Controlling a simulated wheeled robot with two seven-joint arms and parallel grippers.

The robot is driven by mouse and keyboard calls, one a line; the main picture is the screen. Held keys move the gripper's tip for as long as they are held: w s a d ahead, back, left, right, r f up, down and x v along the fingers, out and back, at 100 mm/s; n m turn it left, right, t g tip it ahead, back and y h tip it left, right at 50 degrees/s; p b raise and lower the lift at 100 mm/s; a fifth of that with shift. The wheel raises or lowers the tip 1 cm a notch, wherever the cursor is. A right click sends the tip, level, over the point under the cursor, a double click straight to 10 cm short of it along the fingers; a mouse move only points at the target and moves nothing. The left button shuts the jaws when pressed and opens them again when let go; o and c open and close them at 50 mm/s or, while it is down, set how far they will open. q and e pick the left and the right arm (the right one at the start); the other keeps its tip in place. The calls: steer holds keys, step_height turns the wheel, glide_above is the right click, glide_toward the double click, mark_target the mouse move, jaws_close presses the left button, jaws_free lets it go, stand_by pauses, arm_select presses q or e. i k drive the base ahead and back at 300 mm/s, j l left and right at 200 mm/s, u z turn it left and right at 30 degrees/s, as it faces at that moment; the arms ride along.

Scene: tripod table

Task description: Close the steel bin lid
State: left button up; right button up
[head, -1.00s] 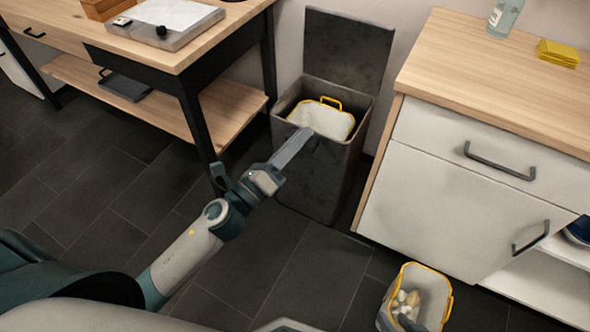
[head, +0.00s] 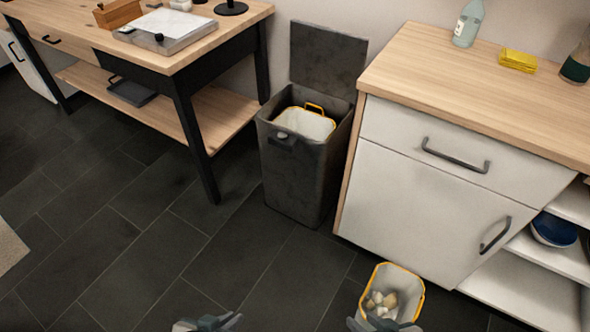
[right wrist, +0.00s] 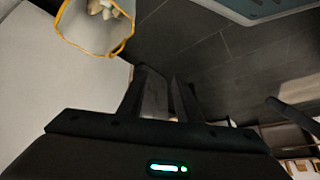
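The steel bin (head: 300,180) is a dark grey box standing on the floor between the wooden table and the white cabinet. Its lid (head: 327,58) is open and stands upright at the back, against the wall. A pale liner bucket with a yellow rim and handle (head: 305,124) sits inside the bin. My left gripper (head: 212,322) is at the bottom edge, well in front of the bin and cut off. My right gripper (head: 385,325) is at the bottom, by a second bucket; its fingers (right wrist: 165,95) look apart and empty in the right wrist view.
The second yellow-rimmed bucket (head: 391,290), with pale lumps inside, stands on the floor in front of the white cabinet (head: 430,205). It also shows in the right wrist view (right wrist: 95,35). The wooden table (head: 170,50) is left of the bin. Dark floor before the bin is clear.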

mark_target(329, 61)
steer(key=i+j, duration=1.45)
steer(key=k+j+u, duration=0.05)
steer(key=j, duration=0.05)
